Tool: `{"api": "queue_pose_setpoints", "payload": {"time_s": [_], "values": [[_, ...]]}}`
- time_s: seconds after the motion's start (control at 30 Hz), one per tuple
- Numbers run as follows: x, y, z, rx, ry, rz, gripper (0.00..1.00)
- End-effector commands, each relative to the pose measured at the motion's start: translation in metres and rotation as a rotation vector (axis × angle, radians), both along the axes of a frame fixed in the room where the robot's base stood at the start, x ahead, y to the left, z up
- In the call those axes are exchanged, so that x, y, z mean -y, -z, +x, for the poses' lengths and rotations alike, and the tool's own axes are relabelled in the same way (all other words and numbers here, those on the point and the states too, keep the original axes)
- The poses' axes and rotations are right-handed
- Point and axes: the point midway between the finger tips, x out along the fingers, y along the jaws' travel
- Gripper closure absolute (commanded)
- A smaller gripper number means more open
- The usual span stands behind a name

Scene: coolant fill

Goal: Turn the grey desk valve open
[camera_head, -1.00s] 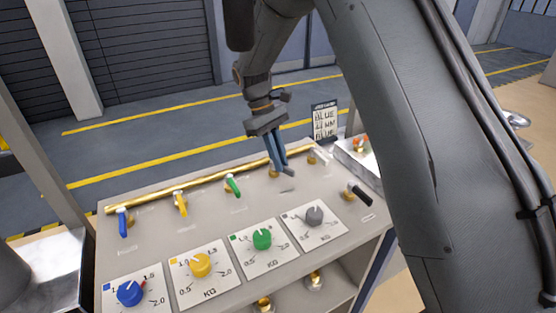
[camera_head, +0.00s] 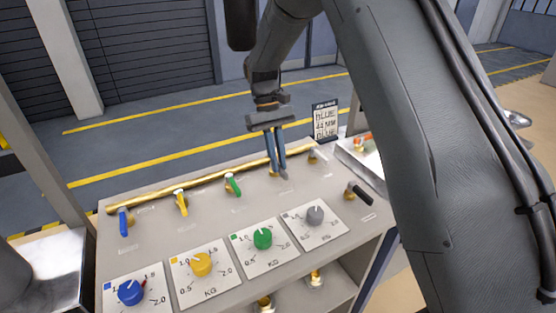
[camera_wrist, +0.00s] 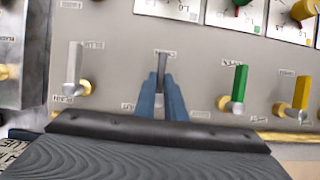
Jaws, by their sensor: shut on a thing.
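The grey desk valve's lever (camera_wrist: 163,64) shows in the wrist view between the two blue fingertips of my gripper (camera_wrist: 162,88). The gripper is shut on this lever, whose free end sticks out beyond the fingertips toward the dial plates. In the head view my gripper (camera_head: 279,171) reaches down from above to the valve, right of the green valve (camera_head: 232,184). The fingers hide most of the grey valve there. The grey dial (camera_head: 315,215) sits on its plate nearer the desk's front edge.
A yellow valve (camera_head: 181,202) and a blue valve (camera_head: 123,222) stand farther left. A white lever (camera_head: 318,154) and a black lever (camera_head: 358,194) stand to the right. A brass pipe (camera_head: 205,180) runs along the desk's back edge. A small sign (camera_head: 325,118) stands behind.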

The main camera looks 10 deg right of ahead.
Motion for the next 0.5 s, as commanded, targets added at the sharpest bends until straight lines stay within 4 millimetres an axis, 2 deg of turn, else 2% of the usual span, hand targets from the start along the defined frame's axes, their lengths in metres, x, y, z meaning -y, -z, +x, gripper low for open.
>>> {"api": "queue_pose_setpoints", "payload": {"time_s": [0.2, 0.23, 0.3, 0.5], "values": [[-0.0005, -0.0013, 0.0005, 0.002, 0.003, 0.001, 1.0], [-0.0005, -0.0013, 0.0005, 0.002, 0.003, 0.001, 0.85], [-0.0005, -0.0012, 0.0004, 0.002, 0.002, 0.001, 0.73], [-0.0003, -0.0006, 0.0001, 0.001, 0.001, 0.0, 0.71]]}}
